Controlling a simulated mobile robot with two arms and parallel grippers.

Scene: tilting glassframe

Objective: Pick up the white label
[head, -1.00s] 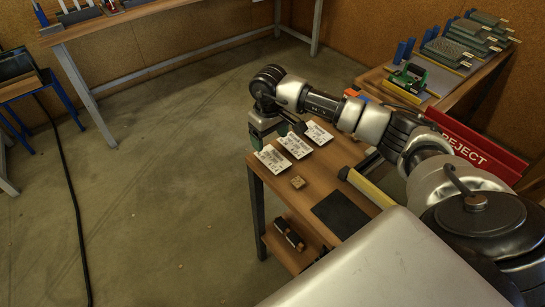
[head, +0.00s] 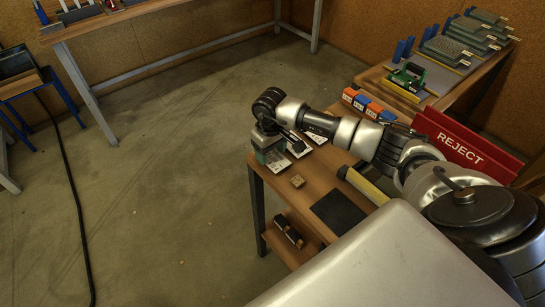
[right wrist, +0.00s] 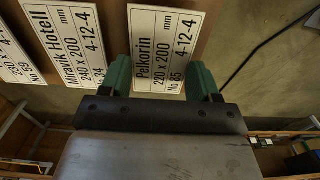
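Three white labels with black print lie in a row on the small wooden table (head: 325,177). In the right wrist view, the Pelkorin label (right wrist: 160,48) shows between the two green fingers of my right gripper (right wrist: 160,78). The fingers are apart, one at each side of the label, and I cannot tell whether they touch it. A second label (right wrist: 75,40), ending in "Hotell", is to its left, and a third (right wrist: 15,55) is cut off at the left edge. In the head view, my right gripper (head: 272,155) is low at the table's far-left corner and covers much of the nearest label. My left gripper is not in view.
Orange and blue boxes (head: 367,105) and a red REJECT bin (head: 465,143) stand beyond my right arm.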

